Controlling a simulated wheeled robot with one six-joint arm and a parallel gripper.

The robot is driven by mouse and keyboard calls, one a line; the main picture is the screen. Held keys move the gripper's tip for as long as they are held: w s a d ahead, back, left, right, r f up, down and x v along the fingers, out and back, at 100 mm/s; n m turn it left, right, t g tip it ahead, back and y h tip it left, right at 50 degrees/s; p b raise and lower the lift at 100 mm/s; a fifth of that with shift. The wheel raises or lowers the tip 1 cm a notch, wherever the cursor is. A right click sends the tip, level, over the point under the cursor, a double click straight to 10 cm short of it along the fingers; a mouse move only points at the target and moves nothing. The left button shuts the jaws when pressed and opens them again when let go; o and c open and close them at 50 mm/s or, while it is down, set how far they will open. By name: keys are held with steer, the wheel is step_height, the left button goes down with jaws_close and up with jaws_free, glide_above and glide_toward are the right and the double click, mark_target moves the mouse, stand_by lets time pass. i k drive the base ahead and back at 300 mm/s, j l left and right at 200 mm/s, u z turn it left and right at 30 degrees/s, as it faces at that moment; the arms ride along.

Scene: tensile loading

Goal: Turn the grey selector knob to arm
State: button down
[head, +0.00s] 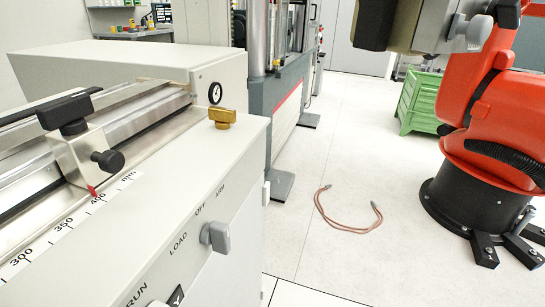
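The grey selector knob (216,237) sticks out from the side face of the white machine housing (240,150), just below its top edge. The labels LOAD, OFF and ARM run along the top above it, with ARM (221,188) farthest away. The knob's grip looks roughly upright. I cannot tell for certain which label it points to. No gripper fingers can be made out in the head view, and nothing touches the knob.
A brass knob (222,117) and a black-knobbed slide clamp (72,140) stand on the housing. A scale runs along its top. A reddish cable (345,227) lies on the open floor. Green crates (420,103) stand at the right.

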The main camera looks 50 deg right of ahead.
mark_target(216, 233)
steer(key=k+l+z, duration=0.2)
steer(key=k, duration=0.3)
steer(key=k+l+z, duration=0.2)
steer(key=k, duration=0.25)
steer(key=l, duration=0.15)
